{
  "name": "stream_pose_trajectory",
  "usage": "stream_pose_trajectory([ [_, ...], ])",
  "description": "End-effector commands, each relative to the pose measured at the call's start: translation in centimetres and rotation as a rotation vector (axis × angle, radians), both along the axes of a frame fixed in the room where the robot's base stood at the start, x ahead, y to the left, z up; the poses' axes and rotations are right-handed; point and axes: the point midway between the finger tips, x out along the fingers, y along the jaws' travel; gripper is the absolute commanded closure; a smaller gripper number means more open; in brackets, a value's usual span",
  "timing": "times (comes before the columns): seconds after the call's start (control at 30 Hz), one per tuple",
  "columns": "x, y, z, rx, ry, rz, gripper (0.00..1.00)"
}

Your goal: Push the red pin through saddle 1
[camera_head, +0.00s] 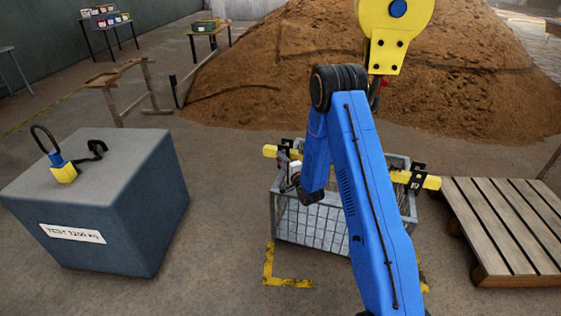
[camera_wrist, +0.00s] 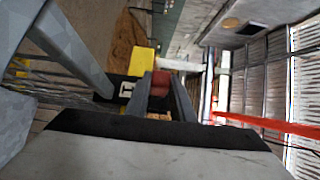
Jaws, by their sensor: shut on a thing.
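My gripper (camera_wrist: 158,98) is shut on the red pin (camera_wrist: 160,80), whose red end shows between the fingers in the wrist view. The black saddle (camera_wrist: 108,95) with a white label reading 1 (camera_wrist: 126,90) is just left of the fingers, in front of the yellow beam (camera_wrist: 143,62). How far the pin reaches into the saddle is hidden. In the head view my gripper (camera_head: 294,172) is beside the left saddle (camera_head: 285,147), near the left end of the yellow beam (camera_head: 269,151). The pin cannot be made out there.
A wire cage (camera_head: 318,222) stands under the beam. A second black saddle (camera_head: 417,178) is at its right. A yellow hook block (camera_head: 393,28) hangs above. A test block (camera_head: 125,205) stands left, a wooden pallet (camera_head: 510,225) right, and a grain heap (camera_head: 460,80) behind.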

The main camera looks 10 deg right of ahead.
Motion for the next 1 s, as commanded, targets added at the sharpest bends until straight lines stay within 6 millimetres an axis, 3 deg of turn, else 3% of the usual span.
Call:
stream_pose_trajectory([
  [1.0, 1.6, -1.0, 0.0, -0.001, -0.001, 0.0, 1.0],
])
